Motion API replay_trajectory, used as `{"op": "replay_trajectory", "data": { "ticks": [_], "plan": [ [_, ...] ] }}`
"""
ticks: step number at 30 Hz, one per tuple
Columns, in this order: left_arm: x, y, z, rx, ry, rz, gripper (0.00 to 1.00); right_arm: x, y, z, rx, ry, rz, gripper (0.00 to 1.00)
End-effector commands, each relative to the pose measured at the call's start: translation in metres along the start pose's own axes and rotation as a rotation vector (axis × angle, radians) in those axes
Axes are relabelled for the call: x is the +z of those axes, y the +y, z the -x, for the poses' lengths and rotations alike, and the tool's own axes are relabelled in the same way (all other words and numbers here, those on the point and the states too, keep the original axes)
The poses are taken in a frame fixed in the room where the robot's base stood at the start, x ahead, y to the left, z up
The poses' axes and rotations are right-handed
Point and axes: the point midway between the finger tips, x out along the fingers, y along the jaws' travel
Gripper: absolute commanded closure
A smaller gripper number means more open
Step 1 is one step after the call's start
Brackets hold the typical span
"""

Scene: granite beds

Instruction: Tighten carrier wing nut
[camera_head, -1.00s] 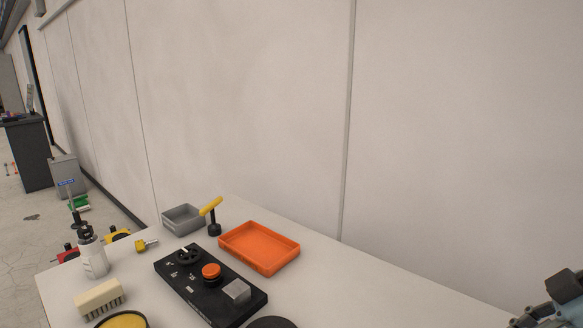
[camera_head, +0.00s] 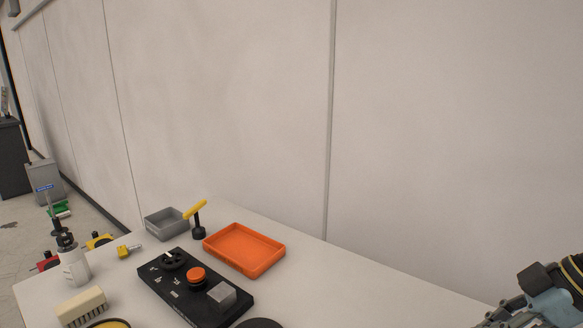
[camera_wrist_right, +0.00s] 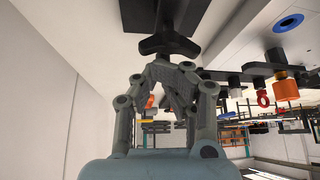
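A black knob with wing-like lobes (camera_wrist_right: 168,42) shows at the top of the right wrist view, on a short stem against a dark plate (camera_wrist_right: 140,14). It looks like the wing nut. My right gripper (camera_wrist_right: 170,70) points at it from below, fingertips close under the lobes. Its grey fingers lean toward each other; contact with the knob and the finger gap cannot be made out. In the head view, part of my right gripper (camera_head: 503,316) shows at the lower right edge, and the wing nut is not seen there. My left gripper is not in view.
A white table holds a black control panel (camera_head: 225,312) with an orange button, an orange tray (camera_head: 245,249), a grey bin (camera_head: 167,223), a yellow-handled lever (camera_head: 197,221), a white bottle (camera_head: 75,269) and a brush (camera_head: 82,305). Coloured fittings (camera_wrist_right: 263,98) hang right of the gripper in the wrist view.

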Motion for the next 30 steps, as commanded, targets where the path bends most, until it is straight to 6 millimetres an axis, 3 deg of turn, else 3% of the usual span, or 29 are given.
{"op": "replay_trajectory", "data": {
  "ticks": [5, 16, 30],
  "plan": [
    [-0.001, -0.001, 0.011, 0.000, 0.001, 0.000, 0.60, -0.006, 0.000, 0.009, 0.000, 0.000, 0.000, 1.00],
    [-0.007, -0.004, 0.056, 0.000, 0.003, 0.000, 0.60, -0.032, 0.000, 0.051, 0.001, 0.000, 0.001, 1.00],
    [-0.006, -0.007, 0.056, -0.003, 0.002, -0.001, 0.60, -0.031, 0.000, 0.058, 0.001, -0.001, 0.001, 1.00]
  ]
}}
